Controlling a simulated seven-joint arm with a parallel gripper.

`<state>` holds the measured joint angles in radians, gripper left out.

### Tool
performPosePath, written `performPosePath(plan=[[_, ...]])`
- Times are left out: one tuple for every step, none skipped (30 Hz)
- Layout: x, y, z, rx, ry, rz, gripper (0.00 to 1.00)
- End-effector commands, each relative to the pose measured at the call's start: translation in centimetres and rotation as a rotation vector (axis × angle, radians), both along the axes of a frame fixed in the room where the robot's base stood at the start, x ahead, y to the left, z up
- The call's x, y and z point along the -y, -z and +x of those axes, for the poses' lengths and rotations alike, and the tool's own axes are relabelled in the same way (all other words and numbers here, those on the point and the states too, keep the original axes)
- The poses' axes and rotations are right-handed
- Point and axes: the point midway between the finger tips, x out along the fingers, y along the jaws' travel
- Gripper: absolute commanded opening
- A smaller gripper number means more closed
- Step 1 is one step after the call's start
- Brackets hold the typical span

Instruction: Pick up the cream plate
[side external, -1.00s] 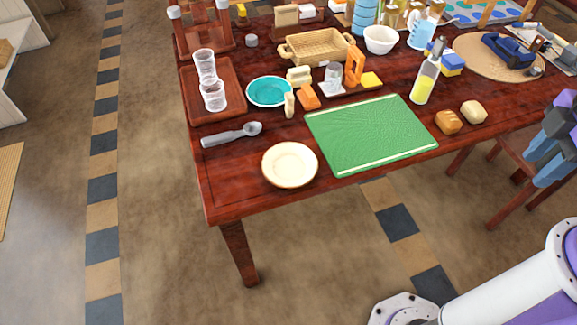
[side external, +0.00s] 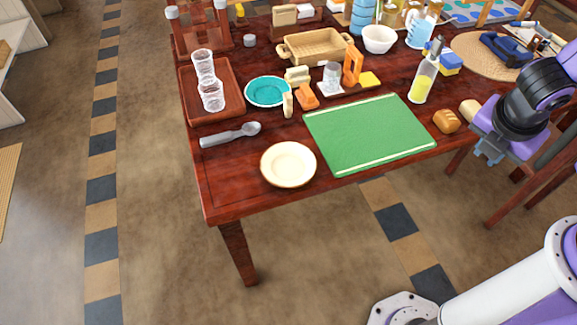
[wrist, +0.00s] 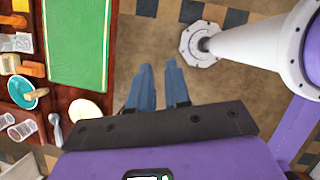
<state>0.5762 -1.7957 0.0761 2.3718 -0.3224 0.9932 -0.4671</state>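The cream plate (side external: 288,164) lies flat and empty near the table's front left corner, below the left edge of the green board. It also shows in the wrist view (wrist: 84,108), its lower part hidden by my gripper's body. My gripper (side external: 487,154) is at the right, well away from the plate and in front of the bread rolls. In the wrist view my gripper (wrist: 159,66) has its two fingers apart, with only floor visible between them.
A green cutting board (side external: 369,133) lies right of the plate. A grey scoop (side external: 230,135), a teal plate (side external: 267,92) and a brown tray with clear glasses (side external: 232,106) are behind it. A bottle (side external: 425,75) stands behind the board. Floor is open before the table.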

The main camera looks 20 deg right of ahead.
Motion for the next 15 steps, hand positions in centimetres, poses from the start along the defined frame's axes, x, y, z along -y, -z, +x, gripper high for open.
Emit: performPosePath(plan=[[-0.9,0.8,0.9,-0.013,-0.126,-0.079,0.17],[-1.4,1.2,1.4,-0.021,-0.198,-0.125,0.17],[-2.1,1.7,2.1,-0.033,-0.297,-0.185,0.17],[-2.6,2.0,2.6,-0.043,-0.371,-0.23,0.17],[-3.1,2.4,3.1,-0.055,-0.443,-0.276,0.17],[-3.9,3.0,3.8,-0.072,-0.54,-0.34,0.17],[-4.5,3.4,4.2,-0.085,-0.611,-0.387,0.17],[-5.1,3.8,4.7,-0.099,-0.681,-0.435,0.17],[-5.9,4.4,5.2,-0.12,-0.777,-0.502,0.17],[-6.6,4.8,5.6,-0.137,-0.847,-0.552,0.17],[-7.2,5.3,5.9,-0.155,-0.915,-0.602,0.17],[-8.1,6.0,6.4,-0.18,-1.006,-0.669,0.17],[-8.8,6.5,6.7,-0.2,-1.074,-0.722,0.17],[-9.5,7.0,7.0,-0.221,-1.14,-0.776,0.17],[-10.4,7.7,7.3,-0.25,-1.228,-0.846,0.17]])
